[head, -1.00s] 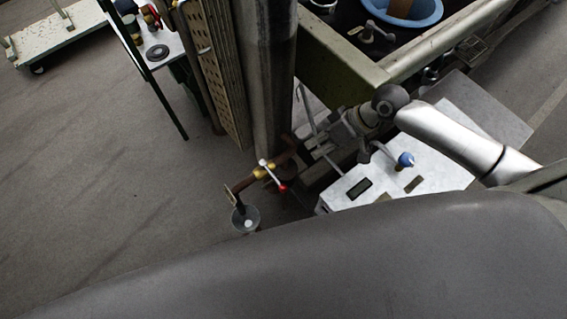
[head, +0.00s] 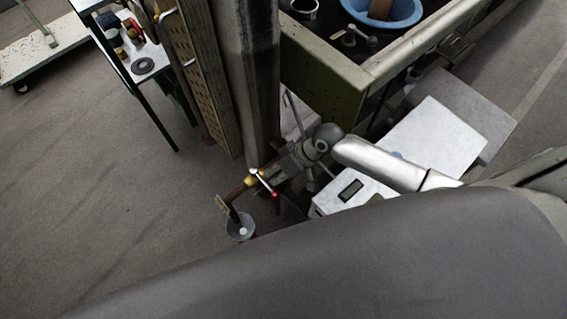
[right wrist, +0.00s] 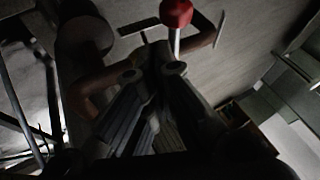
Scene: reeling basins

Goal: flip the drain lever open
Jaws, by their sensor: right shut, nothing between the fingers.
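The drain lever (head: 263,183) is a thin white handle with a red tip, on a brass valve (head: 251,179) in a rusty pipe low beside the dark column. My right gripper (head: 277,173) is shut and empty, with its fingertips close beside the lever, on its right. In the right wrist view, the lever's red knob (right wrist: 176,12) stands just beyond my shut fingertips (right wrist: 153,72). I cannot tell whether they touch the lever. My left gripper is not in view.
A grey bucket (head: 240,227) stands under the pipe outlet. A white box with a small display (head: 350,190) lies right of the valve, under my arm. A green-sided basin (head: 325,82) is above.

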